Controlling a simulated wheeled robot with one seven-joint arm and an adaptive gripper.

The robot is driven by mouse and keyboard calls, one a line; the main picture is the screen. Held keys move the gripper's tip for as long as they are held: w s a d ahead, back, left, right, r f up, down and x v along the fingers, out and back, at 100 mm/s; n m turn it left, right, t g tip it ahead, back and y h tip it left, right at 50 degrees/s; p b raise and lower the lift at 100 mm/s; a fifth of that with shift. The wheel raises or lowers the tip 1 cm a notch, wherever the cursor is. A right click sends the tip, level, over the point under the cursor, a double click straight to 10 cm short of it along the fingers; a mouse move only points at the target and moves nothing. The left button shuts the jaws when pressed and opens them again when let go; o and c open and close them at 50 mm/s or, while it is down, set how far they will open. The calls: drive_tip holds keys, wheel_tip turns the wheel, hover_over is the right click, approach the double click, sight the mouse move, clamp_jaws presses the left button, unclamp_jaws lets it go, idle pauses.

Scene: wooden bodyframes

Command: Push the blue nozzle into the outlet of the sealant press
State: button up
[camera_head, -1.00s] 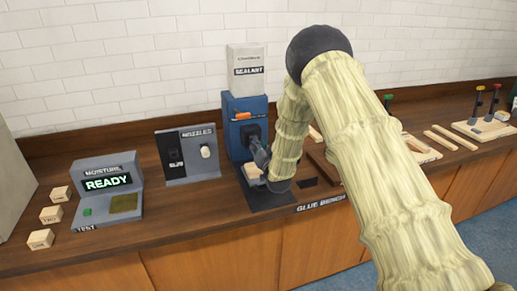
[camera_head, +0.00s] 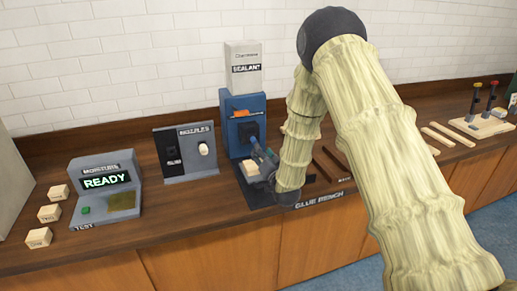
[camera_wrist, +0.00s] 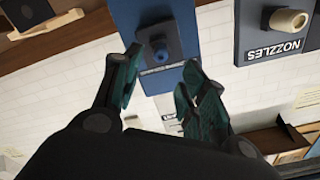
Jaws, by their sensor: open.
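The blue sealant press (camera_head: 238,104) stands against the back wall with a white sealant box (camera_head: 243,68) on top. Its dark outlet block (camera_head: 248,132) faces the front. In the wrist view a small rounded, dark blue knob (camera_wrist: 159,50) sticks out of this block. It may be the blue nozzle; I cannot tell how deep it sits. My gripper (camera_head: 264,163) is in front of and just below the outlet. The wrist view shows its two fingers (camera_wrist: 158,82) spread apart with nothing between them, clear of the knob.
The nozzle stand (camera_head: 186,165) is left of the press and holds a cream nozzle (camera_head: 204,149). A moisture tester (camera_head: 105,185) reads READY farther left. Wooden strips lie to the right.

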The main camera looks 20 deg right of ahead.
drive_tip(key=shift+s, duration=2.15)
drive_tip(key=shift+d+f, duration=0.1)
